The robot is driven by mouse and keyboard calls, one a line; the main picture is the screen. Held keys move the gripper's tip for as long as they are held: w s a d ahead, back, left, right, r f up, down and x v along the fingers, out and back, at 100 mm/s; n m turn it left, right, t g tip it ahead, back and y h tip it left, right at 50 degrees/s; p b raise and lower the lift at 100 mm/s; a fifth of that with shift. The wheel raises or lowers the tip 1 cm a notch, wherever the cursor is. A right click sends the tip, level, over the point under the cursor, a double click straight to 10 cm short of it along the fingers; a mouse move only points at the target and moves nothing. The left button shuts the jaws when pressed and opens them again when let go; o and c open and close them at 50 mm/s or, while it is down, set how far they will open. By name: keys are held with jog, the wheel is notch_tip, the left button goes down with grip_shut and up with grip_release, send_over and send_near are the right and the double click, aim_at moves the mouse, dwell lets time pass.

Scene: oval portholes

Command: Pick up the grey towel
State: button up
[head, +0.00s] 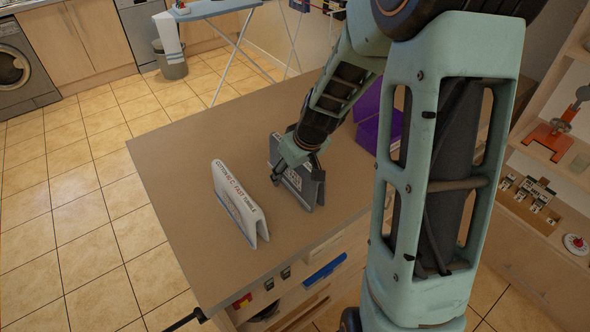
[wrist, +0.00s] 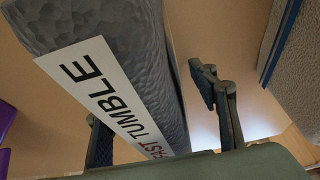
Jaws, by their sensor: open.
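The grey towel (head: 303,189) stands folded like a tent on the brown worktop in the head view, under my gripper (head: 298,173). In the wrist view the grey towel (wrist: 145,55) is large and bears a white strip reading "FAST TUMBLE". My gripper (wrist: 150,97) is open there, with one finger on each side of the towel. The towel runs between the fingers, and I cannot tell whether either finger touches it. The arm and gripper hide part of the towel in the head view.
A white tent-folded towel (head: 238,205) with lettering stands left of the grey one. A purple object (head: 370,132) is behind and to the right, partly hidden by my arm. The worktop (head: 185,150) is bare on the left. Shelves (head: 545,190) stand at far right.

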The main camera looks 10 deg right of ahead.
grip_shut()
dwell(0.4)
jog(key=shift+r, duration=0.2)
